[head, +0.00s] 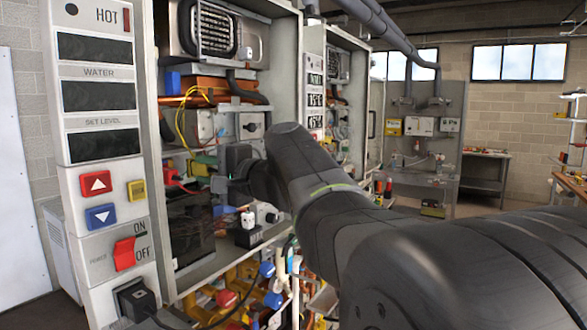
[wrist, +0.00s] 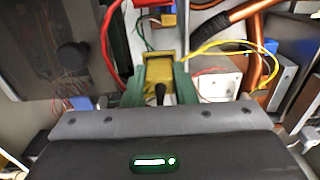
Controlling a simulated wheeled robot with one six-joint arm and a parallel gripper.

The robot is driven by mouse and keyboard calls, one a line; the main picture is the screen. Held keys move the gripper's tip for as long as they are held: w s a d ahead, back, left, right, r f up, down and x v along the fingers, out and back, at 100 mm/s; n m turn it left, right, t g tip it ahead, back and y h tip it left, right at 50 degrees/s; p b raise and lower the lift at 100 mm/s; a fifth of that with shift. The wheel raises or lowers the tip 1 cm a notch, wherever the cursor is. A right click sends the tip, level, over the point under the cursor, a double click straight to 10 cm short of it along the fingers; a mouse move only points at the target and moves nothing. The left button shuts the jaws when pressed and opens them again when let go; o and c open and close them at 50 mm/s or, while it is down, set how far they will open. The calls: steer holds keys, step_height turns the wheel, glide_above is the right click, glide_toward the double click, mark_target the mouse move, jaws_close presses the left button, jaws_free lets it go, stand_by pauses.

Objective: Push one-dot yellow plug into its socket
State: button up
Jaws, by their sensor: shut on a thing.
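A yellow plug (wrist: 159,68) with a dark cable end sits between the two green fingers of my gripper (wrist: 159,82) in the wrist view. My gripper is shut on it. Its dot marking cannot be made out. A small yellow and red connector piece (wrist: 167,20) lies just beyond the plug, with thin wires near it. I cannot tell whether this is the socket, or whether the plug touches it. In the head view, my gripper (head: 207,163) reaches into the open heater cabinet; my wrist hides most of it and the plug.
Red cable (wrist: 109,45) runs left of the plug, and yellow wires (wrist: 217,48) and a copper pipe (wrist: 258,65) lie right. A white box (wrist: 215,78) stands close by the right finger. The cabinet's control panel (head: 98,100) is at left in the head view.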

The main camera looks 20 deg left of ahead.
steer(key=shift+a, duration=0.2)
steer(key=o, duration=1)
steer(key=shift+s+d+f, duration=0.1)
steer(key=shift+d, duration=0.45)
steer(key=b+v, duration=0.4)
steer(key=v, duration=0.8)
steer(key=shift+s+d, duration=0.15)
steer(key=shift+d, duration=0.2)
steer(key=p+x, duration=0.3)
steer(key=x, duration=0.9)
steer(key=shift+a+p, duration=0.25)
steer(key=shift+p, duration=0.05)
